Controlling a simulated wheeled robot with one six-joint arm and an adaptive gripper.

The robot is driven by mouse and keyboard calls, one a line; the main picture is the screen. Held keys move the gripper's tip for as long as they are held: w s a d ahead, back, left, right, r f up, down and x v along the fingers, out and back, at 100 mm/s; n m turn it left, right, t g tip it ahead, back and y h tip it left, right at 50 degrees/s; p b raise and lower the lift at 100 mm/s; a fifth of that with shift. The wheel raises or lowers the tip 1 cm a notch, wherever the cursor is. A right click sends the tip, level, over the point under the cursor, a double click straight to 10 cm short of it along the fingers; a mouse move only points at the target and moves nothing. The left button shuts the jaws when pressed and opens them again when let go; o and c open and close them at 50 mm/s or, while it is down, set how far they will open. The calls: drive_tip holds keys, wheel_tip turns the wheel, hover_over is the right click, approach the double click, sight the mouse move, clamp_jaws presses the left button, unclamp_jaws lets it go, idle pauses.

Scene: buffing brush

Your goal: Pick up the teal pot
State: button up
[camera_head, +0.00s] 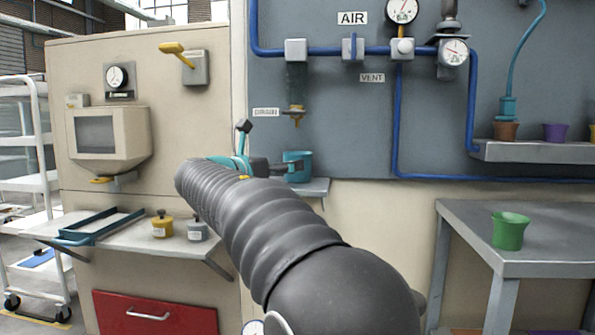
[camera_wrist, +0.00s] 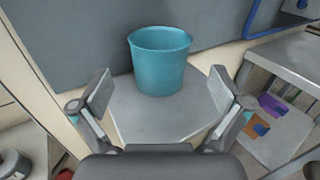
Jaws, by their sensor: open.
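The teal pot (camera_wrist: 159,66) stands upright on a small grey shelf (camera_wrist: 150,122) against the grey wall panel in the wrist view. In the head view the pot (camera_head: 298,167) shows just beyond the end of my arm, partly hidden by it. My gripper (camera_wrist: 163,92) is open, its two pads apart to the left and right of the pot's lower part in the picture. The pot appears beyond the fingertips, with no contact visible. In the head view my gripper is mostly hidden behind my arm.
A green pot (camera_head: 509,230) stands on the grey table (camera_head: 550,238) at right. Brown (camera_head: 506,130) and purple (camera_head: 556,132) pots sit on the upper right shelf (camera_head: 535,152). Yellow (camera_head: 162,225) and grey (camera_head: 197,229) containers stand on the left ledge. Blue pipes run along the wall.

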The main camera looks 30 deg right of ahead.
drive_tip(key=shift+x, duration=3.1)
drive_tip(key=c, duration=1.1)
